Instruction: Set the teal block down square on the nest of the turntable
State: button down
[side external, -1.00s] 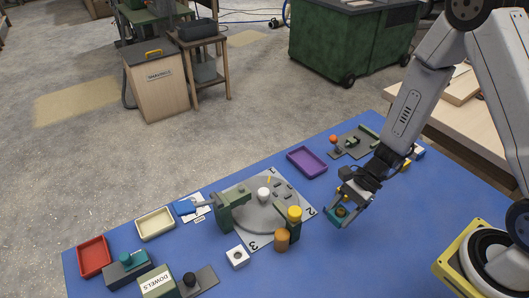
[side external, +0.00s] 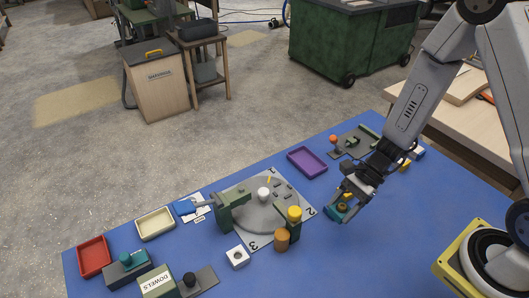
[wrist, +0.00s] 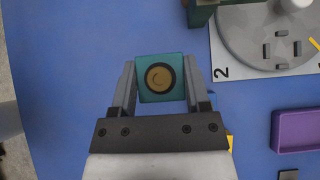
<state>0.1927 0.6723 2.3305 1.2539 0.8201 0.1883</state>
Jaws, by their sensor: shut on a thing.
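My gripper (side external: 344,206) is shut on the teal block (side external: 338,214), to the right of the turntable above the blue table. In the wrist view the teal block (wrist: 161,58) sits between the two fingers (wrist: 160,82), its top showing a dark ring around a tan round centre. The turntable (side external: 250,213) is a grey disc on a light square plate with numbered corners and a white knob in its middle. Small dark raised pieces stand on the disc; in the wrist view the turntable (wrist: 250,45) is at the upper right, apart from the block. Whether the block touches the table is unclear.
A green post with a yellow top (side external: 293,216) and an orange-brown cylinder (side external: 281,239) stand at the turntable's near right edge. A purple tray (side external: 306,162) lies behind. Blue table is clear around my gripper.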

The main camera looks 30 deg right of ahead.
jog(key=w+d+r+m+t+h, duration=0.3)
jog(key=w+r+m, duration=0.4)
jog(key=r, duration=0.3)
jog(key=w+d+r+m+t+h, duration=0.3)
jog(key=w+d+r+m+t, duration=0.1)
jog(key=w+r+m, duration=0.3)
jog(key=shift+w+r+m+t, duration=0.3)
jog(key=shift+w+r+t, duration=0.7)
jog(key=shift+r, duration=1.05)
jog(key=shift+w+a+f, duration=0.1)
jog(key=shift+w, duration=0.15)
jog(key=w+a+f+n+g+y, duration=0.1)
jog(key=a+f+n+g+y, duration=0.1)
jog(key=f, duration=0.5)
jog(key=a+f+n+g+y, duration=0.2)
jog(key=a+f+n+g, duration=0.1)
jog(key=f+n, duration=0.4)
jog(key=w+a+f+n+g+y, duration=0.1)
jog(key=a+f+n+g+y, duration=0.1)
jog(key=f, duration=0.6)
jog(key=shift+w+a+f+n+g, duration=0.1)
jog(key=shift+w+a+n+g, duration=0.1)
jog(key=shift+a+n+g, duration=0.45)
jog(key=shift+w+a+n+g, duration=0.15)
jog(key=shift+a+n, duration=0.15)
jog(key=shift+n, duration=0.65)
jog(key=shift+s+a+f, duration=0.1)
jog(key=shift+s+f, duration=0.05)
jog(key=shift+f, duration=0.25)
